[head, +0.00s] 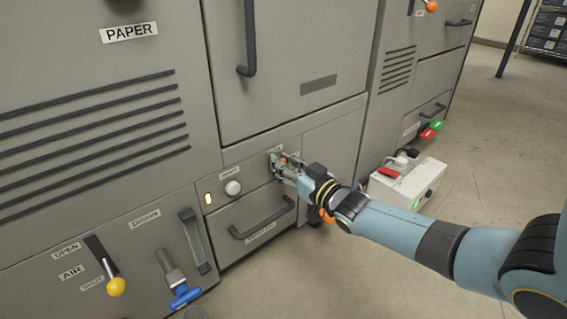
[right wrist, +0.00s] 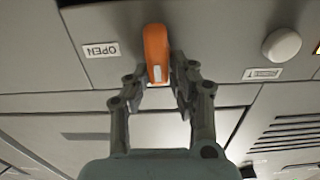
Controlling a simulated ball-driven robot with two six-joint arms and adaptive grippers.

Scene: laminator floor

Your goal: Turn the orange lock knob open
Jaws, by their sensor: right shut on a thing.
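The orange lock knob (right wrist: 155,46) is on the grey machine panel in the right wrist view. It stands lengthwise up and down in that picture, with a white mark near its lower end. An upside-down OPEN label (right wrist: 101,50) is to its left. My right gripper (right wrist: 158,78) has its two fingers on either side of the knob's lower part, shut on it. In the head view my right gripper (head: 279,166) reaches the panel above a drawer, and its fingers mostly hide the knob. My left gripper is not in view.
A white round knob (head: 233,187) sits left of the gripper. Below is a drawer handle (head: 262,222). A yellow-balled AIR lever (head: 116,286) and a blue valve handle (head: 185,296) are at lower left.

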